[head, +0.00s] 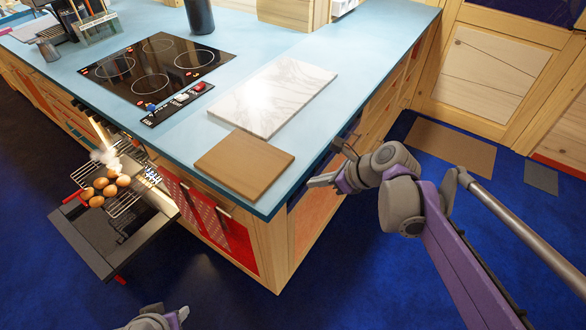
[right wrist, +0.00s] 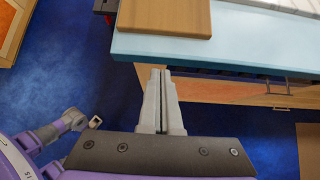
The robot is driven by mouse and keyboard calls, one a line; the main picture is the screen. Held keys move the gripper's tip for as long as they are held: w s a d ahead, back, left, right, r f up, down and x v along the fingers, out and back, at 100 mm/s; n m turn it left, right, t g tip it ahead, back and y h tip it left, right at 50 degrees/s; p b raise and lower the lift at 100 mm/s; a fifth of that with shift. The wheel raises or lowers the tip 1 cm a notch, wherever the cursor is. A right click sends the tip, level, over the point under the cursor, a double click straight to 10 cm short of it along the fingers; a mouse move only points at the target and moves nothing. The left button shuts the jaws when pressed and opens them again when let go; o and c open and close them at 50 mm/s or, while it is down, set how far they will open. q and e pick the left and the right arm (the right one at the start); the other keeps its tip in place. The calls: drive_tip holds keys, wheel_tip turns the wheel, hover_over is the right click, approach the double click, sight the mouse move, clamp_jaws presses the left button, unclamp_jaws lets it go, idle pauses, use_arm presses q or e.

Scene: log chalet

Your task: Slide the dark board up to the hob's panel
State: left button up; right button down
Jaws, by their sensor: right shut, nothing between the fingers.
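The dark board is a plain brown wooden board (head: 244,163) lying flat on the blue counter near its front corner. It shows at the top of the right wrist view (right wrist: 165,16). A white marble board (head: 273,95) lies just beyond it, between it and the back. The hob's panel is a black strip (head: 178,103) with knobs, along the hob's near edge, apart from the brown board. My right gripper (head: 312,182) is shut and empty, off the counter's right edge, not touching the board; its fingers (right wrist: 161,76) are together. My left arm shows only partly at the bottom.
The black hob (head: 158,66) is set in the blue counter (head: 330,50). Below, an open oven (head: 112,225) holds a rack with several eggs (head: 104,187). Drawer handles stick out under the counter's right edge.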

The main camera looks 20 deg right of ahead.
sight(215, 147)
drive_tip(key=x, duration=0.9)
drive_tip(key=shift+a+f+b, duration=0.2)
drive_tip(key=shift+f+b, duration=0.05)
drive_tip(key=shift+b, duration=0.05)
drive_tip(key=shift+w+a+r+p, duration=0.15)
drive_tip(key=shift+w+a+p, duration=0.15)
drive_tip(key=shift+w+a, duration=0.8)
drive_tip(key=shift+w, duration=0.4)
use_arm(q)
drive_tip(key=shift+s, duration=0.25)
use_arm(e)
drive_tip(key=shift+a, duration=0.1)
